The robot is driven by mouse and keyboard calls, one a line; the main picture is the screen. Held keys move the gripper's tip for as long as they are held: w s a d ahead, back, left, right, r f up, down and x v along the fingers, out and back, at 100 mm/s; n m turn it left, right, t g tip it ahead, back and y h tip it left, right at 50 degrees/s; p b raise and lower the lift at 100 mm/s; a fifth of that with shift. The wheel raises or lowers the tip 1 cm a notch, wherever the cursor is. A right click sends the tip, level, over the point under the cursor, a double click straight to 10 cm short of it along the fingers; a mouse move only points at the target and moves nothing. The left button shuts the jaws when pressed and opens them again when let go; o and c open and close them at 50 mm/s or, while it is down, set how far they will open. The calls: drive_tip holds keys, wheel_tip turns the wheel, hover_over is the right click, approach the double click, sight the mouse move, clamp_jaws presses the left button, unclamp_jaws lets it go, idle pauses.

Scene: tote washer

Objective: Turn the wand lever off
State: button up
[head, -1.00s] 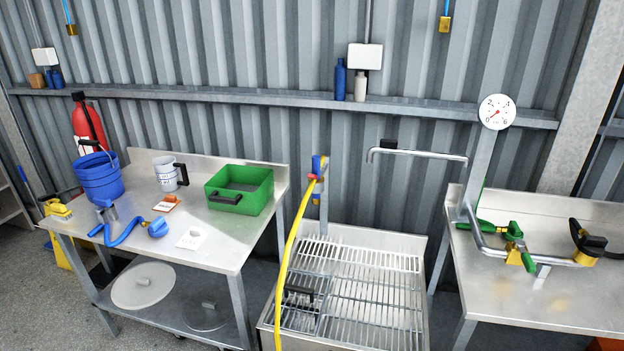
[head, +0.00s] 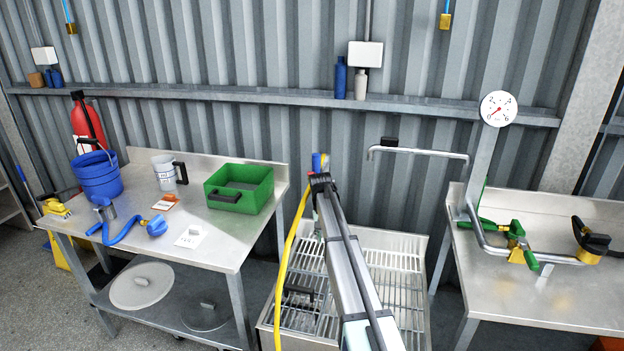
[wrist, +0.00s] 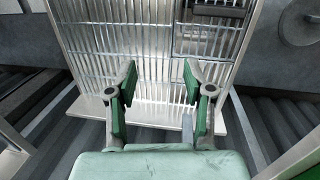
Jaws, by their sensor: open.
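I cannot tell for sure which part is the wand lever. A fitting with blue, red and yellow parts (head: 318,162) tops the post at the back left of the wash basin, with the yellow hose (head: 288,250) hanging beside it. My arm now covers part of that post. On the right table, a pipe carries a green-handled valve (head: 516,240) and a black-handled valve (head: 592,242). My gripper (wrist: 160,75) is open and empty in the wrist view, with the basin's wire grate (wrist: 150,40) behind its fingers. The head view does not show its fingers clearly.
The wash basin grate (head: 395,285) has a black handle (head: 298,291). The left table holds a blue bucket (head: 100,178), a white jug (head: 164,172), a green tote (head: 240,198) and a blue hose (head: 125,238).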

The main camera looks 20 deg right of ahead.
drive_tip(key=m+t+b, duration=0.1)
approach(311, 174)
drive_tip(key=s+d+f, duration=0.2)
drive_tip(key=d+f, duration=0.6)
drive_tip(key=f, duration=0.1)
drive_tip(key=w+a+r+y+b, duration=0.1)
drive_tip(key=w+a+r, duration=0.15)
drive_tip(key=r, duration=0.55)
drive_tip(key=w+a+r+b, duration=0.1)
drive_tip(key=a+r+b, duration=0.1)
drive_tip(key=a+r, duration=0.35)
drive_tip(key=f+p, duration=0.1)
drive_tip(key=f, duration=0.4)
drive_tip(key=d+f+p, duration=0.1)
drive_tip(key=f+p, duration=0.1)
drive_tip(key=f, duration=0.3)
drive_tip(key=f+p, duration=0.1)
drive_tip(key=f, duration=0.4)
drive_tip(key=shift+s+d+f, duration=0.1)
drive_tip(key=shift+d+f, duration=0.15)
drive_tip(key=shift+c, duration=0.3)
